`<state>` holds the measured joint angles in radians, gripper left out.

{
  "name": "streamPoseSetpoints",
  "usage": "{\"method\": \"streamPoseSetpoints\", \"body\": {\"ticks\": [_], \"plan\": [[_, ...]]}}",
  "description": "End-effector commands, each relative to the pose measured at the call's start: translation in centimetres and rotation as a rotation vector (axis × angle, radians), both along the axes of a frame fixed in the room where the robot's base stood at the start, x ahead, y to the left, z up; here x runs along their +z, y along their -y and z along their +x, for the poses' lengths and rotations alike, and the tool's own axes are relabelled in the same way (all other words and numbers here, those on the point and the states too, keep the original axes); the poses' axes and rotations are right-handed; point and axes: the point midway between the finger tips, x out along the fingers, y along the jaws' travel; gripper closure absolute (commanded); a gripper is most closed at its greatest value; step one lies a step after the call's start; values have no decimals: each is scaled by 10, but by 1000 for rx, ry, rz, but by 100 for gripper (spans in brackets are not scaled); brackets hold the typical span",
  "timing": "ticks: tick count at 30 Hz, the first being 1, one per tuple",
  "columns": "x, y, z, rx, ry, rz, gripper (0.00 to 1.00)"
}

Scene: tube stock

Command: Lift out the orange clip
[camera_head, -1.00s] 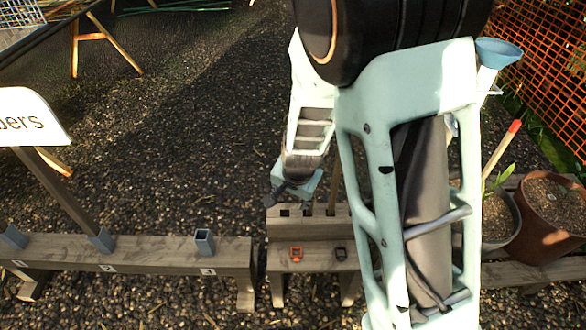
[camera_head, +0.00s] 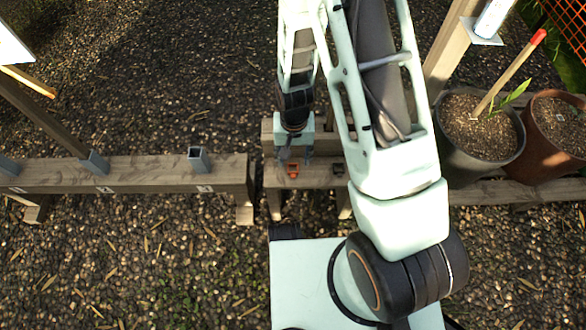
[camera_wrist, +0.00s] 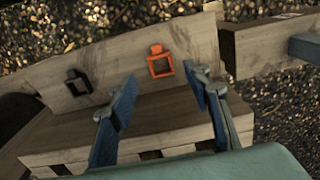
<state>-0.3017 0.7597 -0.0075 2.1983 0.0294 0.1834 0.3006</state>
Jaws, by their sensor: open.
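The orange clip (camera_head: 293,171) lies on the wooden bench (camera_head: 325,179), left of a dark clip (camera_head: 338,169). In the wrist view the orange clip (camera_wrist: 160,63) is a square frame with a small tab, and the dark clip (camera_wrist: 78,83) lies to its left. My gripper (camera_head: 294,160) is above the bench at the orange clip. In the wrist view its two blue fingers (camera_wrist: 162,92) are open and empty. The orange clip shows beyond the gap between the fingertips, and the fingers appear not to touch it.
Left is a separate numbered beam (camera_head: 135,170) with grey square sockets (camera_head: 197,158). Plant pots (camera_head: 480,130) stand at right. Gravel lies around.

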Motion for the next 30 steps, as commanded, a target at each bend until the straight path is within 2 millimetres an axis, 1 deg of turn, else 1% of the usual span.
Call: {"method": "streamPoseSetpoints", "body": {"ticks": [1, 3, 6, 8, 15, 23, 30], "plan": [[-11, -1, 0, 1, -2, 0, 55], [-23, -2, 1, 0, -3, -1, 55], [-37, -2, 2, -1, -3, -1, 55], [-42, -2, 2, -1, -1, 0, 55], [-42, -2, 3, -1, 0, 0, 55], [-42, -2, 3, -1, 0, 0, 84], [-42, -2, 3, -1, 0, 0, 84]]}}
